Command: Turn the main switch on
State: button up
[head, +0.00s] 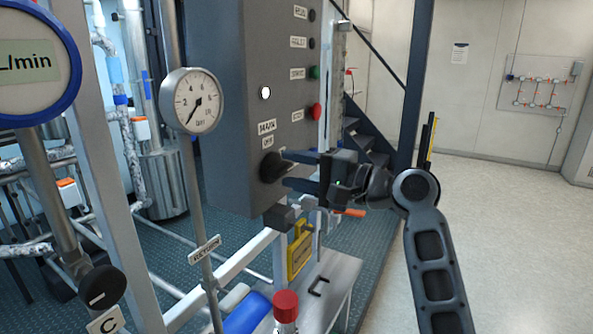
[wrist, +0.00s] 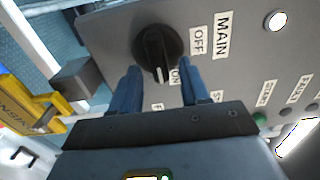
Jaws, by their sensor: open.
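The main switch (head: 270,167) is a black rotary knob low on the grey control box, under its MAIN and OFF labels. In the wrist view the knob (wrist: 158,48) has a white mark pointing down the picture, towards a partly hidden ON label (wrist: 175,77) and away from the OFF label (wrist: 197,40). My gripper (head: 287,171) is open at the panel, just right of the knob in the head view. In the wrist view its two blue fingers (wrist: 160,84) stand apart at the knob's near end, one towards each side. I cannot tell whether they touch it.
The grey box (head: 235,95) also has a white lamp (head: 265,93), a red button (head: 315,111) and a green one (head: 315,72). A pressure gauge (head: 191,101) stands left. Open floor (head: 510,240) lies to the right.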

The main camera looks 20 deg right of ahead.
jog(key=b+v, duration=0.1)
jog(key=v, duration=0.6)
jog(key=shift+s+d+b, duration=0.2)
jog(key=shift+s+b, duration=0.05)
jog(key=shift+b, duration=0.15)
jog(key=shift+f, duration=0.1)
jog(key=s+a+f+h, duration=0.1)
jog(key=s+f+h, duration=0.3)
jog(key=s+f, duration=0.6)
jog(key=s+a+f+h, duration=0.1)
jog(key=s+f+h, duration=0.5)
jog(key=f, duration=0.9)
jog(key=s+a+f+n+h, duration=0.15)
jog(key=s+n, duration=0.25)
jog(key=s, duration=1.1)
jog(key=s+a+r+n, duration=0.1)
jog(key=s+r+n, duration=0.2)
jog(key=s, duration=0.3)
jog(key=s+a+r+n, duration=0.1)
jog(key=s+r+n, duration=0.1)
jog(key=s+n, duration=0.2)
jog(key=s+y, duration=0.1)
jog(key=s, duration=0.2)
jog(key=shift+a+r, duration=0.3)
jog(key=shift+r, duration=0.1)
